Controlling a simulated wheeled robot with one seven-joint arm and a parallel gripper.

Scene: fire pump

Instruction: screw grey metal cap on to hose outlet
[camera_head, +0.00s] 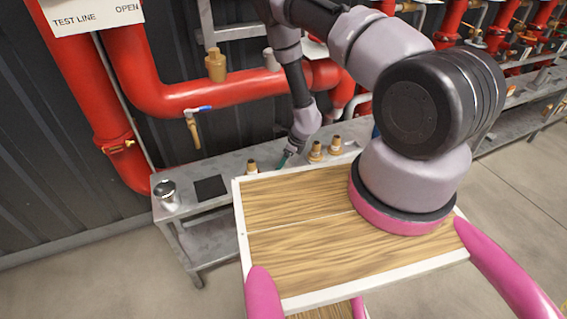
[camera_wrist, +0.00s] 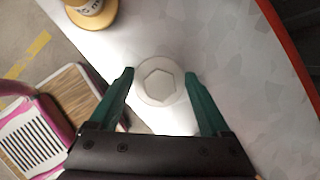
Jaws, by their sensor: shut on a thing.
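In the wrist view, a pale grey round cap (camera_wrist: 158,82) with a hexagon on its face sits between the two green fingers of my gripper (camera_wrist: 160,76), which is shut on it. In the head view, my gripper (camera_head: 285,159) is low over the grey bench, behind the wooden tray; the cap is hidden there. Brass outlet fittings stand on the bench: one (camera_head: 252,167) to the left of my gripper and two (camera_head: 316,151) to its right. A yellowish labelled fitting (camera_wrist: 92,12) shows in the wrist view. Whether the cap touches an outlet cannot be told.
A shiny metal cylinder (camera_head: 167,194) and a dark square (camera_head: 210,188) are on the left of the bench (camera_head: 225,160). Red pipes (camera_head: 215,98) with a blue-handled tap (camera_head: 193,122) run behind it. The floor at front left is clear.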

